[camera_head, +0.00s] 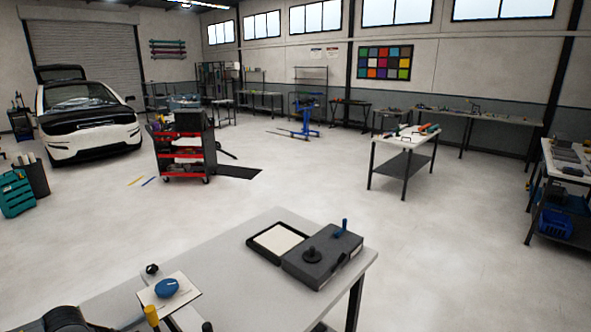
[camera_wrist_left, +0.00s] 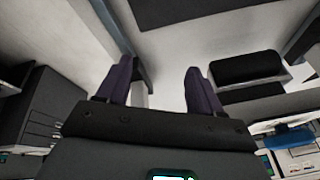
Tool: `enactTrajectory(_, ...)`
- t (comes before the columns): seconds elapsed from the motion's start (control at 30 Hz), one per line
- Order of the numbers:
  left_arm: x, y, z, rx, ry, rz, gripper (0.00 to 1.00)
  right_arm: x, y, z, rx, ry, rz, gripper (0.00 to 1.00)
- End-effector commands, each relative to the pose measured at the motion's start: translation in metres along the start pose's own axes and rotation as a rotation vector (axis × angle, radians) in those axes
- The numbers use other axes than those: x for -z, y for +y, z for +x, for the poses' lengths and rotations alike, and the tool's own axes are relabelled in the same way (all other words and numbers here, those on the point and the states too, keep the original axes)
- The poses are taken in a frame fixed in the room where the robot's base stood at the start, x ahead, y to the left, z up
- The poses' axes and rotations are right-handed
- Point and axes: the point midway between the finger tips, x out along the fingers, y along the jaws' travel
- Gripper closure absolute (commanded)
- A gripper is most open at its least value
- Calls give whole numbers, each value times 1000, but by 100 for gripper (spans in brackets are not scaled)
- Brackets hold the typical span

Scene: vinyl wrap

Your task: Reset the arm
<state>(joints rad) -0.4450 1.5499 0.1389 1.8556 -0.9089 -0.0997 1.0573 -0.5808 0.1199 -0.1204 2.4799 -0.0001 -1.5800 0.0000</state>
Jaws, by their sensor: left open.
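My left gripper (camera_wrist_left: 158,82) shows in the left wrist view. Its two dark purple fingers stand well apart with nothing between them. Beyond the fingers are pale floor and dark structures that I cannot identify. I cannot make out this gripper in the head view. My right gripper is in neither view.
A grey worktable (camera_head: 215,262) stands in front. It holds a dark box (camera_head: 322,262) with a knob and blue peg, a black-framed tray (camera_head: 278,239) and a blue object (camera_head: 167,287) on a white sheet. A tool cart (camera_head: 183,150), car (camera_head: 88,122) and bench (camera_head: 406,138) stand beyond open floor.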

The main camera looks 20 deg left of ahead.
Motion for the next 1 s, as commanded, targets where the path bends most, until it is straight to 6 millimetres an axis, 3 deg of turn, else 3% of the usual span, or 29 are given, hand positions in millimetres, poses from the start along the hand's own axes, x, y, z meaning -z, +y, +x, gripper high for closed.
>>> enactTrajectory(0.03, 1, 22, 21, 11, 44, 7, 34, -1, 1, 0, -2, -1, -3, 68)
enactTrajectory(0.2, 18, 80, 64, 119, 144, 12, 34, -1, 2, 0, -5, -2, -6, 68)
enactTrajectory(0.37, 38, 132, 80, 214, 182, -53, 34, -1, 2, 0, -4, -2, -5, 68)
enactTrajectory(0.53, 56, 185, 77, 270, 152, -186, 34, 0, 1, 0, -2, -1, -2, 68)
enactTrajectory(0.7, 66, 233, 62, 248, 73, -334, 34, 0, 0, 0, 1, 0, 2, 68)
enactTrajectory(1.0, 76, 294, 31, 106, -43, -515, 34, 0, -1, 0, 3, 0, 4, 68)
